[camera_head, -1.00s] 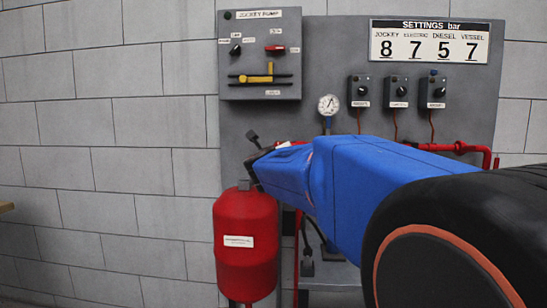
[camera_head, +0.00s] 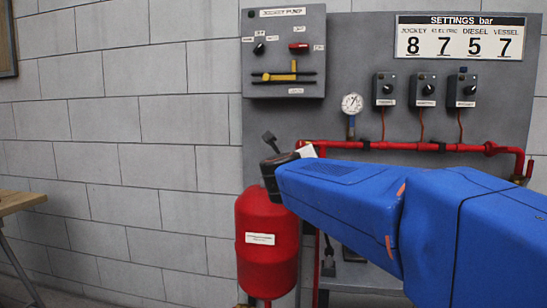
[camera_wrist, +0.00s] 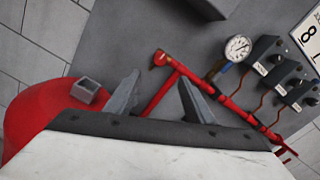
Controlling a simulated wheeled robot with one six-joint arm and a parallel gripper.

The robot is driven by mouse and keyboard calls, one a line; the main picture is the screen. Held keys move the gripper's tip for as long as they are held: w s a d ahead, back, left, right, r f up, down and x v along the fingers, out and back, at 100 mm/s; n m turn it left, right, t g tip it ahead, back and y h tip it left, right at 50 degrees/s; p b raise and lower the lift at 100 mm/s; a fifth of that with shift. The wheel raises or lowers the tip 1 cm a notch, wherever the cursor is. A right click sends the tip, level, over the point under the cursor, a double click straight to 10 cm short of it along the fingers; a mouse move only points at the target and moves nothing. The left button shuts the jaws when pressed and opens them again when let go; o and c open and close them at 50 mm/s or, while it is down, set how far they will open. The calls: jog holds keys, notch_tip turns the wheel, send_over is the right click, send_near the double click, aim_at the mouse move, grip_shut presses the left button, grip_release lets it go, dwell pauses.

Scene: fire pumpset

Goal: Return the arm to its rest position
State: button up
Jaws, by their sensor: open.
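My gripper (camera_wrist: 158,98) shows in the wrist view with its two grey fingers spread apart and nothing between them. Behind them are the red pipe and the grey panel. In the head view my blue arm reaches in from the right. The gripper end is mostly hidden behind the dark wrist, near the top of the red vessel (camera_head: 267,240). The vessel also shows at the left of the wrist view (camera_wrist: 40,100).
A grey panel (camera_head: 345,70) carries the jockey pump box (camera_head: 284,55), a pressure gauge (camera_head: 352,103), several switch boxes (camera_head: 423,89) and a settings sign (camera_head: 460,38). A red pipe (camera_head: 400,146) crosses it. A wooden table (camera_head: 18,200) stands at the left. The wall between looks clear.

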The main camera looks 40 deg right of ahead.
jog(key=w+a+f+n+t+y, duration=0.1)
jog(key=a+f+n+t+y, duration=0.1)
jog(key=a+f+n+y, duration=0.65)
jog(key=w+a+f+n+t+y, duration=0.1)
jog(key=a+f+n+y, duration=0.25)
jog(key=a+n, duration=1.05)
jog(key=s+a+f+n+g+y, duration=0.35)
jog(key=s+a+f+n, duration=0.4)
jog(key=f+n, duration=0.3)
jog(key=s+d+f+n+g+h, duration=0.1)
jog(key=s+d+f+n+g, duration=0.1)
jog(key=s+f+n+g, duration=0.4)
jog(key=s+f+n, duration=0.1)
jog(key=s+f, duration=0.4)
jog(key=s, duration=0.2)
jog(key=shift+f+n+h, duration=0.2)
jog(key=shift+n+h, duration=0.1)
jog(key=shift+h, duration=0.05)
